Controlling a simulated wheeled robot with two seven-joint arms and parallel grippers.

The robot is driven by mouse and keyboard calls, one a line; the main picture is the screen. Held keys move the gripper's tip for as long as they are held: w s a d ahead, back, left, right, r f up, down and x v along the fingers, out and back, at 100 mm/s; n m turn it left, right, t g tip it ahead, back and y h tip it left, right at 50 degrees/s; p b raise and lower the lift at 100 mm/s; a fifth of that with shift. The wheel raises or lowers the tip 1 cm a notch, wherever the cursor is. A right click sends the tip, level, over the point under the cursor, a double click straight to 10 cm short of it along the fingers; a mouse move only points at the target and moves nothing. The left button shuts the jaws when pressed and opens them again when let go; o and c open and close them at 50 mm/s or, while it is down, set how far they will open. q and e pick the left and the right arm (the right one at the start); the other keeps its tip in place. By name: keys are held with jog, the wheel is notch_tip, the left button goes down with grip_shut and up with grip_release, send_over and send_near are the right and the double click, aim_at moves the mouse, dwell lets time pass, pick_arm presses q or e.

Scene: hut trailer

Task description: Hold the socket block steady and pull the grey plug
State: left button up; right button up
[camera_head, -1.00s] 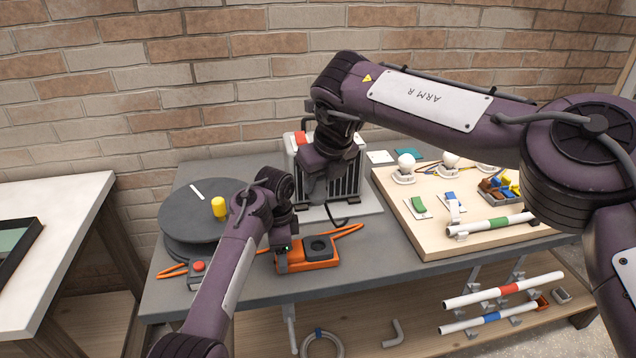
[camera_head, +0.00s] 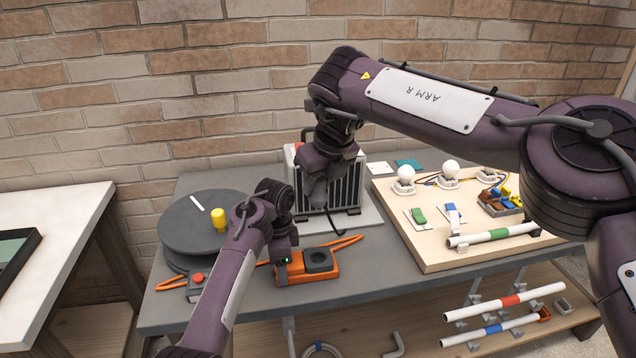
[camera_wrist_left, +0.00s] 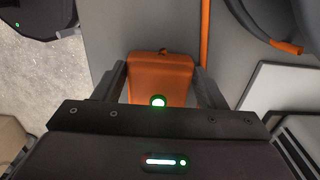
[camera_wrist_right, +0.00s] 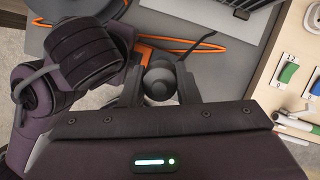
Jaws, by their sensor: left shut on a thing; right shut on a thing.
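The orange socket block (camera_head: 294,270) lies on the grey bench, with a dark round socket (camera_head: 319,260) on top. My left gripper (camera_head: 282,272) is shut on the block's left end. In the left wrist view, its fingers stand on both sides of the orange block (camera_wrist_left: 160,80). My right gripper (camera_head: 319,205) hangs above and behind the block, apart from it. In the right wrist view, the grey plug (camera_wrist_right: 160,80) sits between its fingers. In the head view, the gripper hides most of the plug, and a dark cable (camera_head: 331,228) hangs nearby.
A finned heater-like unit (camera_head: 348,185) stands behind the right gripper. A wooden board (camera_head: 430,258) with lamps and switches is at right. Orange strips lie beside the block.

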pick_arm(q)
jog(key=o, duration=1.3)
jog(key=shift+c, duration=0.2)
